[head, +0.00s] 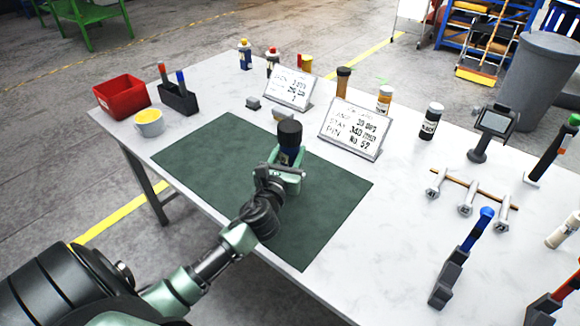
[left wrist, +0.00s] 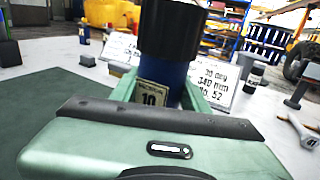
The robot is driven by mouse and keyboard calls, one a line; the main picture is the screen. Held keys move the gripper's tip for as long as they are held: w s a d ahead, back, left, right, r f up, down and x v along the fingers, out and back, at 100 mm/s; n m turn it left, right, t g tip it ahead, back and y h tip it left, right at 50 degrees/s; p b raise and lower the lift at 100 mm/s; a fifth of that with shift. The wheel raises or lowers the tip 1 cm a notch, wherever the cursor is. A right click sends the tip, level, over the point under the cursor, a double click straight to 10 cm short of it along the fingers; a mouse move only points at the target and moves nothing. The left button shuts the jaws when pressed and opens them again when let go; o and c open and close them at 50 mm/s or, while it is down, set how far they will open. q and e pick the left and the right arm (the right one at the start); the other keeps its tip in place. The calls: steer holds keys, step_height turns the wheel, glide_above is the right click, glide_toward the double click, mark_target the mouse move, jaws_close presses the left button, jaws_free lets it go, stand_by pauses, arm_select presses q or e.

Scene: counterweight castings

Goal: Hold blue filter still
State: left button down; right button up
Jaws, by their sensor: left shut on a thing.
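The blue filter (head: 290,137) has a black upper part and a blue lower body. It stands upright over the dark green mat (head: 215,160). My left gripper (head: 289,168) is shut on the filter. In the left wrist view the filter (left wrist: 176,82) shows a label reading 10, with the green fingers of my left gripper (left wrist: 160,96) on both sides of it. The filter's lower end is hidden behind the gripper, so I cannot tell whether it touches the mat. My right gripper is not in view.
Two white sign cards (head: 355,132) (head: 291,90) stand behind the filter. A red bin (head: 122,95), a cup (head: 149,123) and a pen holder (head: 178,99) are at the left. Bottles, a display stand (head: 492,125) and tools are at the right. The mat around the filter is clear.

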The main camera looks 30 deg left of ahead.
mark_target(290, 165)
arm_select(q)
steer(key=shift+r, duration=0.15)
steer(key=shift+f+b, duration=0.75)
steer(key=shift+f, duration=1.4)
steer(key=shift+f, duration=0.1)
steer(key=c, duration=1.1)
jaws_free()
steer(key=shift+f, duration=0.25)
steer(key=shift+c, duration=0.2)
steer(key=o, duration=0.4)
steer(key=shift+r, duration=0.1)
